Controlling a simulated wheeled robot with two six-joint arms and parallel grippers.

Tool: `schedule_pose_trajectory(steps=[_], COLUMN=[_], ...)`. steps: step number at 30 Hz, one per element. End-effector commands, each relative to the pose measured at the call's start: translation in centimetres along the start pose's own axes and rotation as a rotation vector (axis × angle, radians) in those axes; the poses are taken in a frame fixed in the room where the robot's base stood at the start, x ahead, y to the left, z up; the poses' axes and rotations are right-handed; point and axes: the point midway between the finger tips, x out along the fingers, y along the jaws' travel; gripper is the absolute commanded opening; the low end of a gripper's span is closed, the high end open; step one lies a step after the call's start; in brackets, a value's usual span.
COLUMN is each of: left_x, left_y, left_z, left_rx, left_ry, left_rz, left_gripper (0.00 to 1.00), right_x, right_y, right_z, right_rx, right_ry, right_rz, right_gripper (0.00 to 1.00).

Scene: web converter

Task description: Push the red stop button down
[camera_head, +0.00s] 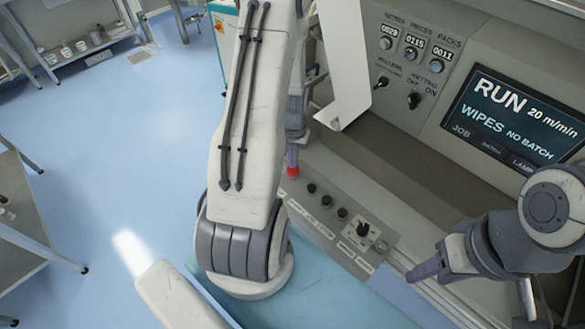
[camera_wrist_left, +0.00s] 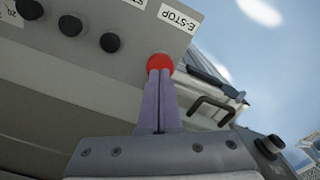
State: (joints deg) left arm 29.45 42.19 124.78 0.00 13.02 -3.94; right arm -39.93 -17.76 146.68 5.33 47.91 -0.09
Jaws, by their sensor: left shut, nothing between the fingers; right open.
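The red stop button (camera_head: 293,171) sits at the left end of the machine's grey control ledge. In the left wrist view the red button (camera_wrist_left: 160,62) is next to the E-STOP label (camera_wrist_left: 178,18). My left gripper (camera_head: 292,160) is shut and empty, with its purple fingertips right at the button. In the left wrist view the closed fingertips (camera_wrist_left: 160,72) overlap the button's near edge; I cannot tell whether they press it. My right gripper (camera_head: 468,298) is open and empty at the lower right, away from the button.
Several black knobs (camera_head: 327,200) and a rotary switch (camera_head: 362,230) line the ledge beside the button. A screen (camera_head: 515,115) reads RUN, 20 m/min, WIPES, NO BATCH. Blue floor at left is open.

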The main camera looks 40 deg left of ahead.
Motion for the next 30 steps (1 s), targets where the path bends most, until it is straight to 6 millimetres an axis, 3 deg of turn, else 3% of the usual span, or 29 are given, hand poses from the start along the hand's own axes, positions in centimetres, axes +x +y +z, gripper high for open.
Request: schedule_pose_trajectory(steps=[23, 30], left_x=[2.5, 2.4], left_y=[0.0, 0.0], left_z=[0.0, 0.0], left_rx=[0.000, 0.000], left_ry=[-0.001, -0.001], left_rz=[0.000, 0.000], left_gripper=[0.00, 0.00], right_x=[1.9, 1.8], right_y=[0.1, 0.1], right_z=[0.1, 0.1], right_rx=[0.000, 0.000], right_ry=[0.000, 0.000], right_rz=[0.000, 0.000], right_gripper=[0.50, 0.50])
